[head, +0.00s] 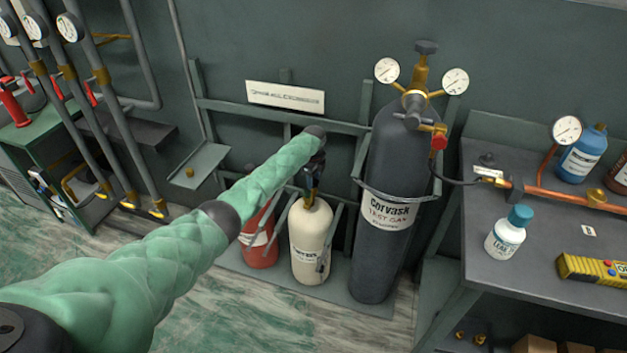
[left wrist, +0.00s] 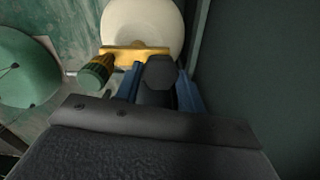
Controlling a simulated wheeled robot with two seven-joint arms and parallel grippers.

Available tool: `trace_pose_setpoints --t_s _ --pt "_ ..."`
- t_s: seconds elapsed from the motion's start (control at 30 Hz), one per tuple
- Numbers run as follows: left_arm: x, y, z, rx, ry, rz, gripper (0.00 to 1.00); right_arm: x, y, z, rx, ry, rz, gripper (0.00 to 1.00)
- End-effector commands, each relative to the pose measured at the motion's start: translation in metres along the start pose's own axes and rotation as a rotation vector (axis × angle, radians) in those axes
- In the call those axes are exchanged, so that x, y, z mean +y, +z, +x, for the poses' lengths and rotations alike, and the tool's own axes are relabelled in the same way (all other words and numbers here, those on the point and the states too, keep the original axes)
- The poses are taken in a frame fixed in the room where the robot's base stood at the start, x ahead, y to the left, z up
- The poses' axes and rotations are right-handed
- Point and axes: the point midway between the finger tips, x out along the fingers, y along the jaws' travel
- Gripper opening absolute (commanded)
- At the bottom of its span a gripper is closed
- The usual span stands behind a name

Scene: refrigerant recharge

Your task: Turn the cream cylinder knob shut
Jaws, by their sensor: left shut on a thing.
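The cream cylinder (head: 309,245) stands upright in the floor rack, between a red cylinder and a tall dark one. My left gripper (head: 313,178) is at its top, over the brass valve. In the left wrist view the cream cylinder (left wrist: 142,22) shows at the top, with its brass valve (left wrist: 135,53) in front and a green-and-brass side fitting (left wrist: 97,70) to the left. The blue fingers of my left gripper (left wrist: 160,90) are shut on a dark knob (left wrist: 160,72) at the valve. In the head view my gripper hides the knob. My right gripper is out of view.
The red cylinder (head: 259,236) is close on the left. The tall dark cylinder (head: 388,200) with its gauges is close on the right. A workbench (head: 540,235) at the right holds a white bottle (head: 506,232) and a yellow device (head: 592,268).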

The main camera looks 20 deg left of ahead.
Motion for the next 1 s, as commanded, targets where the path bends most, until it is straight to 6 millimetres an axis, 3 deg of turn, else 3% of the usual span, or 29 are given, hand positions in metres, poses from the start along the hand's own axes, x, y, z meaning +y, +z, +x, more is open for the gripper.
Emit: trace_pose_setpoints --t_s 0.53,0.57,0.67,1.0 --pt "-0.0006 0.0 -0.0011 0.0 -0.001 0.025 0.16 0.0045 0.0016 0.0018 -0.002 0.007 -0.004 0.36" --pt "-0.0006 0.0 -0.0012 0.0 -0.001 0.025 0.43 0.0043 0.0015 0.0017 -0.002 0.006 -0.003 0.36" --pt "-0.0005 0.0 -0.001 0.0 -0.001 0.024 0.61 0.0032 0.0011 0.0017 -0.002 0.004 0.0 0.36" --pt "-0.0006 0.0 -0.0035 0.0 -0.002 0.024 0.61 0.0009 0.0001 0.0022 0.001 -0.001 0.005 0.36"
